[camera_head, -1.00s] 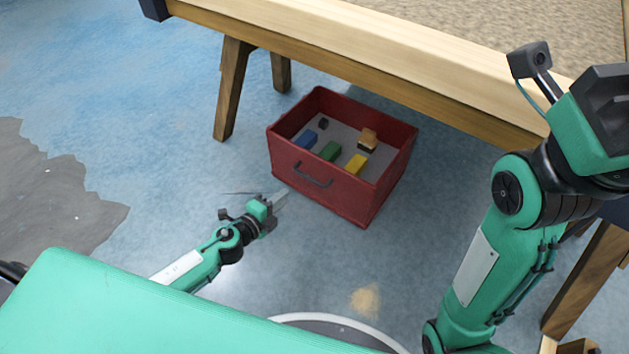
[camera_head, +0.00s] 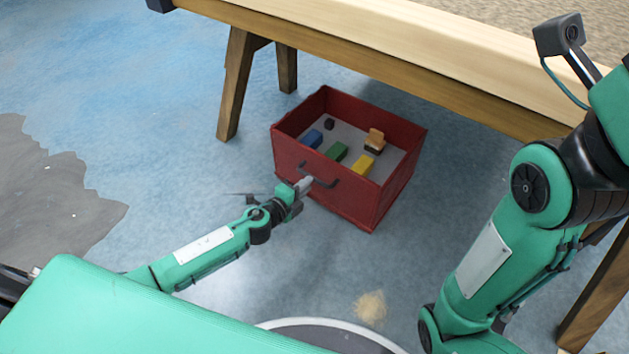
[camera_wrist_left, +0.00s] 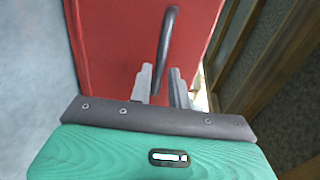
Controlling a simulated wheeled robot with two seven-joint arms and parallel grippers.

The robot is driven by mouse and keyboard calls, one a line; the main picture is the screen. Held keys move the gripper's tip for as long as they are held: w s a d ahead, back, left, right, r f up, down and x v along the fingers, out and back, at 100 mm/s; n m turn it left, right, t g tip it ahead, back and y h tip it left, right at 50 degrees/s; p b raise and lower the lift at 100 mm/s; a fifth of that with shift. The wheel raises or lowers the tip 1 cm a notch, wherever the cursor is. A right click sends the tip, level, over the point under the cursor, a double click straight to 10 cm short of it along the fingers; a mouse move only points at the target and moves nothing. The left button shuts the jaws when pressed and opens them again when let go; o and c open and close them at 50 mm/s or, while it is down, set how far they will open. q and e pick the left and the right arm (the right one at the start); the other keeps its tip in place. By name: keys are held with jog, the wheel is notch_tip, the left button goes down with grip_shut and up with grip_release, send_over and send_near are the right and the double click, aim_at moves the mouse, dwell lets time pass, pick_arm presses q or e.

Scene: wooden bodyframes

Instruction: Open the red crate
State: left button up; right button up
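The red crate (camera_head: 335,195) stands on the floor partly under the table, its top uncovered, with several small blocks inside. Its dark handle (camera_head: 322,177) is on the front wall. My left gripper (camera_head: 305,184) is at the handle's left end. In the left wrist view, the handle (camera_wrist_left: 168,45) runs down from the red front wall (camera_wrist_left: 110,50) toward the space between the fingers of the left gripper (camera_wrist_left: 165,88), which are apart. Whether the fingers touch the handle is unclear. The right gripper is out of view; only my right arm shows at the right.
The wooden table (camera_head: 400,85) overhangs the back of the crate, with a wooden leg (camera_head: 236,85) behind it to the left. The floor (camera_head: 180,130) left of the crate is clear. Blue, green and yellow blocks lie in the crate.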

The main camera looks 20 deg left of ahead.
aim_at(315, 179)
pick_arm(q)
jog(key=shift+b+x, duration=0.75)
jog(key=shift+x, duration=1.7)
grip_shut()
